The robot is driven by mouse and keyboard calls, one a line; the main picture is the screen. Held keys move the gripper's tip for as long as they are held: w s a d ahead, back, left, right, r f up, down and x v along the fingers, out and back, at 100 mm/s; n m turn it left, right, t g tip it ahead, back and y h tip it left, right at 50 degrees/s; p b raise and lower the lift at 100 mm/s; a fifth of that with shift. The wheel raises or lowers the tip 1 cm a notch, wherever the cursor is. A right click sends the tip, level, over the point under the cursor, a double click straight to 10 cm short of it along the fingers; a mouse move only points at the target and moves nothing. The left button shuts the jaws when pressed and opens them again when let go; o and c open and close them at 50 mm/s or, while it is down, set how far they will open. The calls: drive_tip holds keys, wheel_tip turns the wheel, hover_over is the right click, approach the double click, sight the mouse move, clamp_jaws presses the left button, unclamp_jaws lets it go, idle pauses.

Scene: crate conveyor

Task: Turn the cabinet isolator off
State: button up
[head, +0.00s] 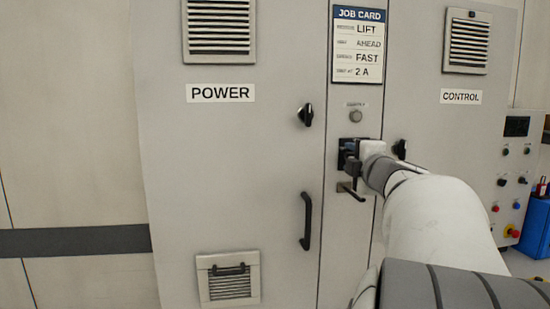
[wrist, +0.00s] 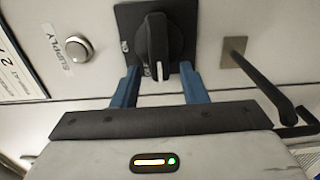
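The cabinet isolator is a black rotary handle (wrist: 157,48) on a dark square plate, seen at the top middle of the wrist view. A white mark shows on the handle's lower end there, and small lettering that looks like ON is on the plate to its left. My gripper (wrist: 160,78) is open, with one blue finger on each side of the handle's lower end. I cannot tell whether the fingers touch it. In the head view my gripper (head: 352,152) is at the isolator plate (head: 342,148) and hides most of the handle.
The round SUPPLY lamp (head: 356,116) is above the isolator and a black bent bar (head: 350,191) is just below. Door knobs (head: 305,115) (head: 400,149) flank it. The job card (head: 358,44) is higher up. A blue bin (head: 536,228) stands far right.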

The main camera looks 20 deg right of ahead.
drive_tip(key=v, duration=0.7)
drive_tip(key=shift+s, duration=0.4)
drive_tip(key=shift+w+a, duration=0.1)
